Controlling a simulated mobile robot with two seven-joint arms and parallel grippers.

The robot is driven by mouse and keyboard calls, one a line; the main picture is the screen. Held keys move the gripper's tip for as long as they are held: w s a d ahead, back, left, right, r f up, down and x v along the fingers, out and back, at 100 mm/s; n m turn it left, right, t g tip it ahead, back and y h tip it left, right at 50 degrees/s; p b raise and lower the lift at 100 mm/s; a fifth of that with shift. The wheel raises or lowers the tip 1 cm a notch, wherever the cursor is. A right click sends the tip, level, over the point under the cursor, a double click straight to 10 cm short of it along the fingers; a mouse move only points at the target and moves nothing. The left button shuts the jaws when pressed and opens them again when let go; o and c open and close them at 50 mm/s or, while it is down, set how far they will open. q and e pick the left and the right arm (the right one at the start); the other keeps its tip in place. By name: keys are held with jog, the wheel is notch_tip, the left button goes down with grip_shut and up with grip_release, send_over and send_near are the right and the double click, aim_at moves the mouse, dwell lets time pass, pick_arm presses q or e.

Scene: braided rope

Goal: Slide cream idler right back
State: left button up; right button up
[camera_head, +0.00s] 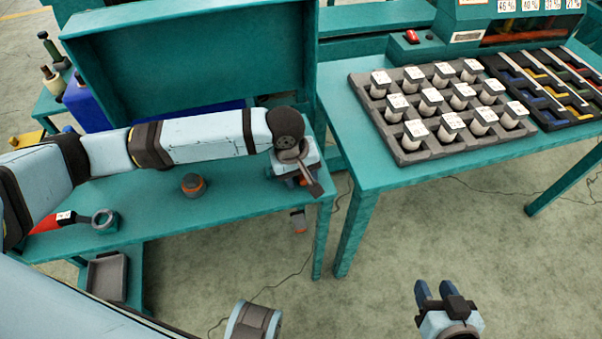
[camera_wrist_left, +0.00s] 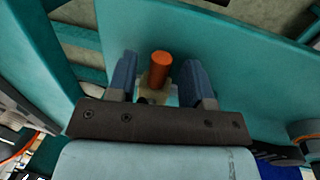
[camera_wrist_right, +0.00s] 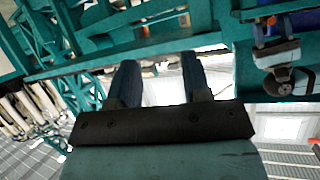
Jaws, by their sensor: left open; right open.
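A cream block with an orange cylinder (camera_wrist_left: 160,68) on it shows between the fingers of my left gripper (camera_head: 305,182) in the left wrist view; I cannot tell whether this is the cream idler. The left gripper is open, at the right end of the left teal table, and its fingers stand apart on both sides of the orange cylinder. In the head view the arm and hand hide most of this spot. My right gripper (camera_head: 434,287) is open and empty, low over the floor in front of the right table.
The left table (camera_head: 235,208) carries an orange-and-black knob (camera_head: 193,185), a grey ring (camera_head: 104,220) and a red tool (camera_head: 50,222). A tall teal panel (camera_head: 195,60) stands behind. The right table (camera_head: 350,150) holds a grey rack (camera_head: 395,148) of white-topped spools and a black tray (camera_head: 540,125).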

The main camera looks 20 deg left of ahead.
aim_at(282, 185)
pick_arm(q)
grip_shut()
jog(key=r+p, duration=0.1)
jog(key=p, duration=0.3)
jog(key=shift+a+r, duration=0.1)
jog(key=shift+a, duration=0.1)
jog(key=a+p, duration=0.1)
jog(key=p, duration=0.3)
jog(key=shift+r, duration=0.1)
jog(key=a+p, duration=0.1)
jog(key=p, duration=0.4)
jog(key=shift+s+a, duration=0.1)
jog(key=shift+s, duration=0.3)
jog(key=shift+s+a+p, duration=0.35)
jog(key=shift+a+p, duration=0.1)
jog(key=shift+p, duration=0.65)
jog(key=shift+s+a+f+p, duration=0.25)
jog(key=shift+f+p, duration=0.15)
jog(key=shift+f, duration=0.1)
pick_arm(e)
jog(key=shift+g+h, duration=0.6)
jog(key=shift+g, duration=0.1)
jog(key=r, duration=0.1)
jog(key=d+r, duration=0.1)
jog(key=r, duration=0.1)
jog(key=s+d+r, duration=0.1)
jog(key=r, duration=0.1)
jog(key=shift+s, duration=0.1)
jog(key=shift+f, duration=0.1)
